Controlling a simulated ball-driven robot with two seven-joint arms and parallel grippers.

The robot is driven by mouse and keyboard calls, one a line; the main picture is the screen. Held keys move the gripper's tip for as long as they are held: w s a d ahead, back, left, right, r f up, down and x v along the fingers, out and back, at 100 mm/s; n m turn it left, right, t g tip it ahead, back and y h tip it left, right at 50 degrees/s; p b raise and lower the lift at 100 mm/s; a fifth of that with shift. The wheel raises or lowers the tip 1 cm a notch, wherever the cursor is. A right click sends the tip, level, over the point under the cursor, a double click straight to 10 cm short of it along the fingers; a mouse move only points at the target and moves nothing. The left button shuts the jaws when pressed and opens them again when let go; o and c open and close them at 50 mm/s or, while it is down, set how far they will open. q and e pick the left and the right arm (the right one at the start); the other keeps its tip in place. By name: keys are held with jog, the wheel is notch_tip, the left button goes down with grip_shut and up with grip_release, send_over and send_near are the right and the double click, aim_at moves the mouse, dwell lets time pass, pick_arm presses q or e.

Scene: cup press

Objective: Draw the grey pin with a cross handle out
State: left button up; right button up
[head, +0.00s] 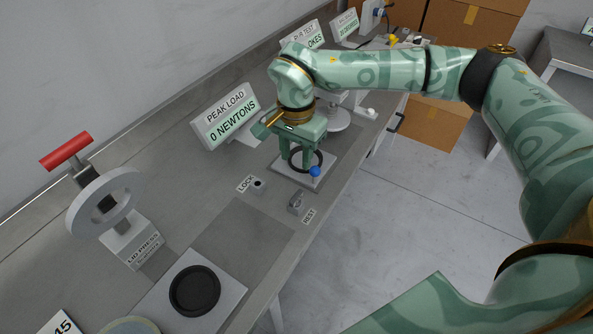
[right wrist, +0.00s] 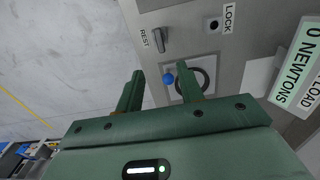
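The grey pin with a cross handle (head: 296,203) stands beside the REST label on the bench. In the right wrist view the grey pin (right wrist: 159,39) shows beyond my fingertips, near the top. A dark hole (head: 259,184) is beside the LOCK label; in the wrist view the hole (right wrist: 213,24) looks empty. My right gripper (head: 297,166) points down over a light plate behind the pin, apart from the pin. In the wrist view its two fingers (right wrist: 161,74) are spread with nothing held between them. My left gripper is not in view.
The light plate (head: 281,166) carries a black ring (head: 318,158) and a blue ball (head: 314,171). The PEAK LOAD display (head: 226,116) stands behind. A lid press (head: 104,204) with a red handle and a black round dish (head: 195,290) are at left. The bench front edge is close to the pin.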

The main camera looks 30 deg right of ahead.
notch_tip(320, 180, up, 3)
jog(key=shift+f, duration=0.2)
dwell(0.6)
